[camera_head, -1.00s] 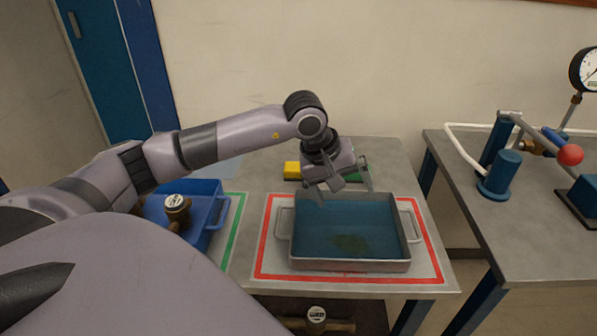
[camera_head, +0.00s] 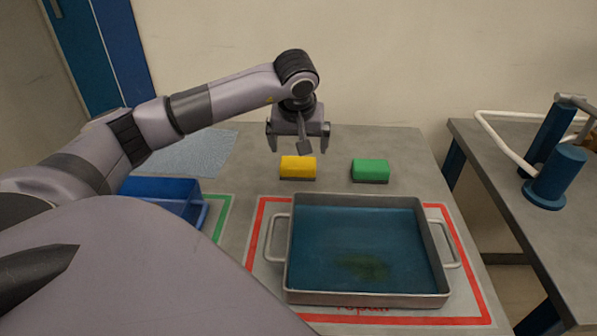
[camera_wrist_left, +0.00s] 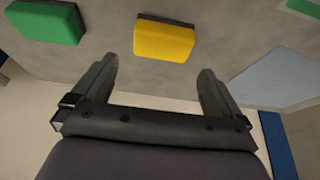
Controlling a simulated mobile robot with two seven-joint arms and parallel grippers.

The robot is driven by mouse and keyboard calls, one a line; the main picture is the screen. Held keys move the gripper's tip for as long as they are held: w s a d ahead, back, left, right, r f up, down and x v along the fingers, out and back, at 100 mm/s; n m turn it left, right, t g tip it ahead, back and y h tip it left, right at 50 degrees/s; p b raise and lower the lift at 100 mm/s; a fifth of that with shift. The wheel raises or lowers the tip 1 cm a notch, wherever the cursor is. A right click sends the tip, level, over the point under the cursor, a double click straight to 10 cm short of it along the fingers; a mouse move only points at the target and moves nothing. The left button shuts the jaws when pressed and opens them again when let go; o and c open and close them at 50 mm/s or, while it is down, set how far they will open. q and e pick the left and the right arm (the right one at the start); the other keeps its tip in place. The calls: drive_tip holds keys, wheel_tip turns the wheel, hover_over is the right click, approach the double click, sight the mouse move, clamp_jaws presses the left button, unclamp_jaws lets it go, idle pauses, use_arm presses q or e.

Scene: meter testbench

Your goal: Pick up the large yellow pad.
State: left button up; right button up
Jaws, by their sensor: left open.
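The yellow pad (camera_head: 298,166), a block with a dark underside, lies on the grey table behind the tray. It also shows in the left wrist view (camera_wrist_left: 165,42), upper middle, beyond the fingertips. My left gripper (camera_head: 298,148) is open and empty, above and just behind the pad in the head view, apart from it. In the left wrist view its two fingers (camera_wrist_left: 157,76) stand wide on either side of the pad's width. Only one yellow pad is in view. My right gripper is not in view.
A green pad (camera_head: 370,168) lies right of the yellow one. A grey tray (camera_head: 369,299) with blue liquid stands inside a red outline in front. A blue bin (camera_head: 160,187) is at left, near a pale blue sheet (camera_head: 200,155). The wall rises behind the table.

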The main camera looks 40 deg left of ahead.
sight(298, 162)
use_arm(q)
drive_tip(key=x, duration=0.8)
drive_tip(key=shift+s+d+f, duration=0.1)
drive_tip(key=shift+s, duration=0.2)
drive_tip(key=shift+c, duration=0.3)
drive_tip(key=c, duration=0.6)
wheel_tip(298, 162, up, 20)
drive_tip(key=p, duration=0.1)
